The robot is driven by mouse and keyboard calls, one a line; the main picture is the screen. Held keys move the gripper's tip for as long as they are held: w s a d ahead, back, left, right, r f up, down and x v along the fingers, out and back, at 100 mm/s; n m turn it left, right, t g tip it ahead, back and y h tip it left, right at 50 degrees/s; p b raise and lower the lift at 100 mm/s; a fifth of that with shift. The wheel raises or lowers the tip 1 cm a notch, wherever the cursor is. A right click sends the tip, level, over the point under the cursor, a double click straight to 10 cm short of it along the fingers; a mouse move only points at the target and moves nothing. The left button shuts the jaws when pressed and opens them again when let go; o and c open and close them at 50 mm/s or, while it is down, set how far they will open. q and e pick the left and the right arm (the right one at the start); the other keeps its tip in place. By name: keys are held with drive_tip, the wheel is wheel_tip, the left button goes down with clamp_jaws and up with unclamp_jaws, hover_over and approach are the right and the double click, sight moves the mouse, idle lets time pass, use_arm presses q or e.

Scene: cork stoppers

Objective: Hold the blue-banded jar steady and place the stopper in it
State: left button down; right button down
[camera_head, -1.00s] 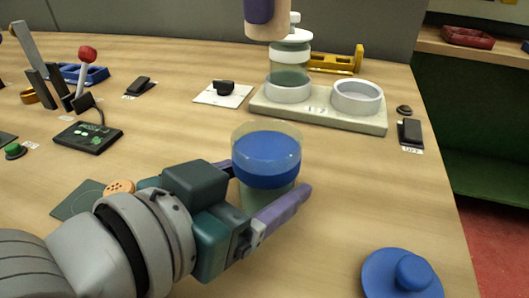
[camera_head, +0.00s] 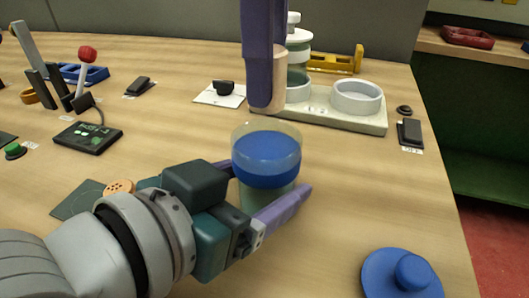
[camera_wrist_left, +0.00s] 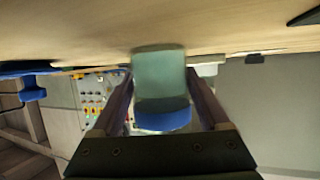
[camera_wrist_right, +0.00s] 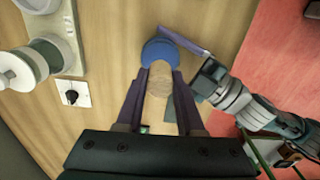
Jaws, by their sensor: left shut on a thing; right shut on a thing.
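The blue-banded jar (camera_head: 266,160) stands upright and clear-rimmed near the middle of the table in the head view. My left gripper (camera_head: 266,180) is shut around its sides, one finger on each. The jar also shows between the fingers in the left wrist view (camera_wrist_left: 160,80). The tan cork stopper (camera_head: 279,82) is held by my right gripper (camera_head: 268,98), above and slightly behind the jar's mouth in the picture, apart from it. In the right wrist view the stopper (camera_wrist_right: 160,78) sits between the fingers, with the blue of the jar (camera_wrist_right: 165,50) beyond it. The fingers partly hide the stopper.
A pale board (camera_head: 318,115) with an empty white ring (camera_head: 357,97) and a lidded jar (camera_head: 298,48) stands behind. A blue knobbed lid (camera_head: 400,277) lies front right. A dark control box (camera_head: 88,136) is at left.

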sight(267, 130)
drive_tip(key=shift+f, duration=3.55)
drive_tip(key=c, duration=0.5)
unclamp_jaws()
drive_tip(key=shift+c, duration=0.2)
drive_tip(key=shift+o, duration=0.5)
drive_tip(key=shift+r, duration=0.2)
wheel_tip(267, 130, up, 12)
drive_tip(key=shift+f, duration=0.15)
use_arm(q)
unclamp_jaws()
